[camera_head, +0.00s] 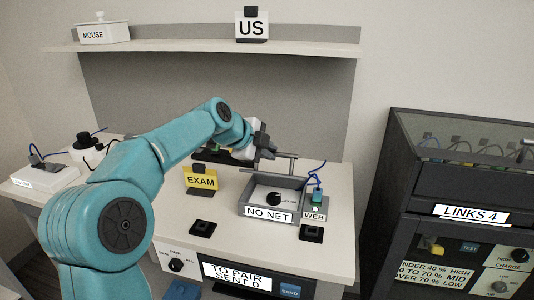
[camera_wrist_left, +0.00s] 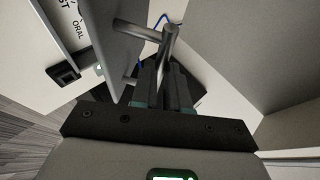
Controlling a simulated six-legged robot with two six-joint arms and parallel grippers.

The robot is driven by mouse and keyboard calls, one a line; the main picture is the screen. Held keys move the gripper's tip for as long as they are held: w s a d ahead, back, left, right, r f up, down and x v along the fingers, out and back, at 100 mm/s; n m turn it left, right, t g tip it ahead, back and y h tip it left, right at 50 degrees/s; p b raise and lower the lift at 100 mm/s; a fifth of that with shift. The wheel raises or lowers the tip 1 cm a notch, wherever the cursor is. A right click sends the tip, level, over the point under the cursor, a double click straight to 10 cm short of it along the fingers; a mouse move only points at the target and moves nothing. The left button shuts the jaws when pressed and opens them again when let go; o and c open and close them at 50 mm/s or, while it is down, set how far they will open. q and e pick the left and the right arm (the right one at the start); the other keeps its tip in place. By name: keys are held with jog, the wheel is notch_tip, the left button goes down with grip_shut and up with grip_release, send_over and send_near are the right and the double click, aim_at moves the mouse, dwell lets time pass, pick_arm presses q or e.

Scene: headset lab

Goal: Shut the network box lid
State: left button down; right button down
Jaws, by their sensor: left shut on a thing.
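The network box (camera_head: 245,208) is a grey open-topped box on the desk with a "NO NET" label on its front. Its inside shows, with a black knob (camera_head: 273,198) in it, so the lid is not down over it. My left gripper (camera_head: 265,153) is above the back of the box, shut on a grey bar handle (camera_head: 285,156). The wrist view shows the gripper fingers (camera_wrist_left: 164,88) at this handle (camera_wrist_left: 140,32), which stands off a grey panel (camera_wrist_left: 112,45), seemingly the lid. The lid's exact angle is hard to tell in the head view. My right gripper is not in view.
A "WEB" unit (camera_head: 315,216) with a blue cable stands right of the box. A yellow "EXAM" sign (camera_head: 201,180) stands to its left. Black pads (camera_head: 311,234) lie in front. A shelf (camera_head: 200,47) hangs above, and a dark cabinet (camera_head: 460,185) stands at the right.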

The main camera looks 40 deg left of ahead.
pick_arm(q)
jog(key=c, duration=1.1)
grip_release()
jog(key=v, duration=1.6)
jog(key=shift+r+p, duration=0.1)
jog(key=shift+p, duration=0.2)
